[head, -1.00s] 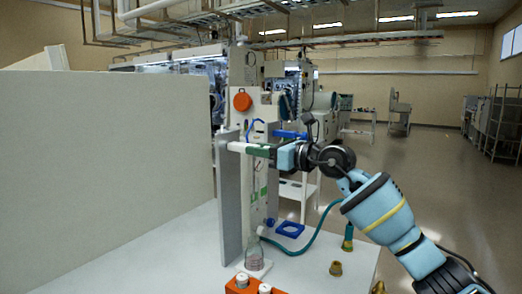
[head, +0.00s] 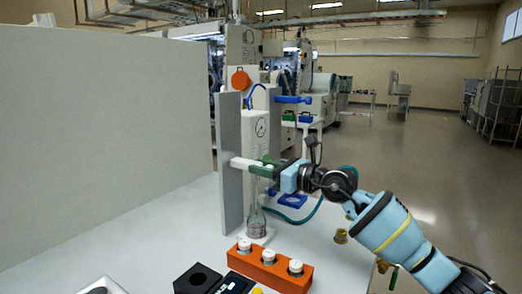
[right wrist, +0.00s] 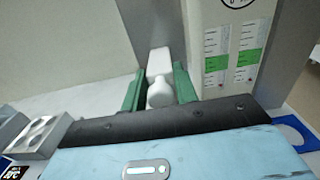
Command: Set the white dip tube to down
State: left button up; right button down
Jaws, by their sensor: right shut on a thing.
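The white dip tube's holder (head: 240,163) is a white bar reaching right from the upright grey post (head: 230,175). In the right wrist view its white rounded end (right wrist: 160,92) sits between two green fingers. My right gripper (head: 262,168) is shut on that white end, above a clear bottle (head: 256,226) with pinkish contents on a white base. The bar is level and well below the post's top. The fingers hide part of it, and I cannot make out clearly where the thin tube's lower end is. My left gripper is not in view.
A white column with a round gauge (head: 261,128) stands close behind the gripper. An orange rack (head: 270,268) with white-capped vials is at the front. A blue square frame (head: 292,201), a green hose and brass fittings (head: 341,236) lie to the right. A pale wall panel (head: 100,140) fills the left.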

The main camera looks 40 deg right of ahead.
notch_tip(320, 180, down, 6)
jog(key=shift+b, duration=0.9)
jog(key=c, duration=1.2)
grip_release()
jog(key=shift+c, duration=0.2)
jog(key=b+v, duration=0.1)
jog(key=v, duration=0.7)
jog(key=shift+w, duration=0.1)
